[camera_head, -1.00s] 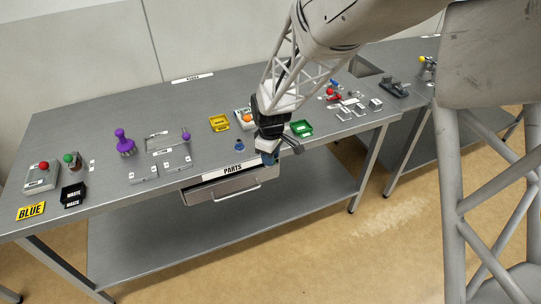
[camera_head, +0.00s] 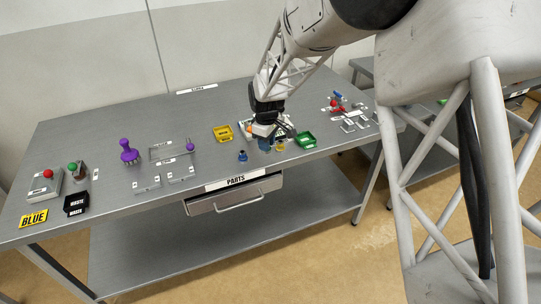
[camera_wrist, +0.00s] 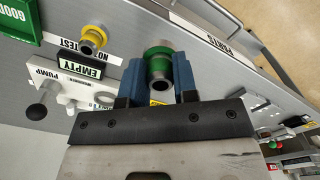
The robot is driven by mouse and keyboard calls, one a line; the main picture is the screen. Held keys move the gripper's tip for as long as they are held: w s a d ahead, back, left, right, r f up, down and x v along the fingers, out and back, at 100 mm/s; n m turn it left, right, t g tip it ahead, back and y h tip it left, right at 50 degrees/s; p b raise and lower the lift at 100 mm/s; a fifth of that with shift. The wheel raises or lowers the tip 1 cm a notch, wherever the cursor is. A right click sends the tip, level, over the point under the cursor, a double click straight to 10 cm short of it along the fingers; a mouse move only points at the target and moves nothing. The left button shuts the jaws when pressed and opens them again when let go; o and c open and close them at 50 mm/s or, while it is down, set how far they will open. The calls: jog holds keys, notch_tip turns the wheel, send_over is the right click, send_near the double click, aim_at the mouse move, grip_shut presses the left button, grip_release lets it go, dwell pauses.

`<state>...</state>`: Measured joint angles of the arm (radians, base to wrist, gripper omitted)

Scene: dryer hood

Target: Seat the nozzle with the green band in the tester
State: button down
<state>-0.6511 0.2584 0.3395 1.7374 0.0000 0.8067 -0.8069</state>
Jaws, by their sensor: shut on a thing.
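The nozzle with the green band (camera_wrist: 158,66) is between the blue fingers of my gripper (camera_wrist: 158,84) in the wrist view. My gripper is shut on it, with the nozzle's open end facing the camera. In the head view my gripper (camera_head: 268,142) is over the bench, in front of the tester. The tester (camera_wrist: 62,87) is a white block with a black pump knob and an "EMPTY" sign, left of the held nozzle in the wrist view. Its seat cannot be made out. In the head view my gripper hides most of the tester.
A yellow-banded nozzle (camera_wrist: 93,38) stands by a "NO TEST" label. A green tray (camera_head: 305,140) lies right of my gripper and a yellow tray (camera_head: 223,133) left. A blue part (camera_head: 242,157) stands near the "PARTS" drawer (camera_head: 235,193).

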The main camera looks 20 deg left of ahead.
jog(key=w+a+r, duration=0.1)
jog(key=w+a, duration=1)
jog(key=w, duration=0.5)
jog(key=shift+w+a+r, duration=0.15)
jog(key=shift+r, duration=0.2)
jog(key=shift+f, duration=0.1)
jog(key=shift+f, duration=0.1)
jog(key=shift+f, duration=1.65)
jog(key=shift+f, duration=1.1)
dwell(2.8)
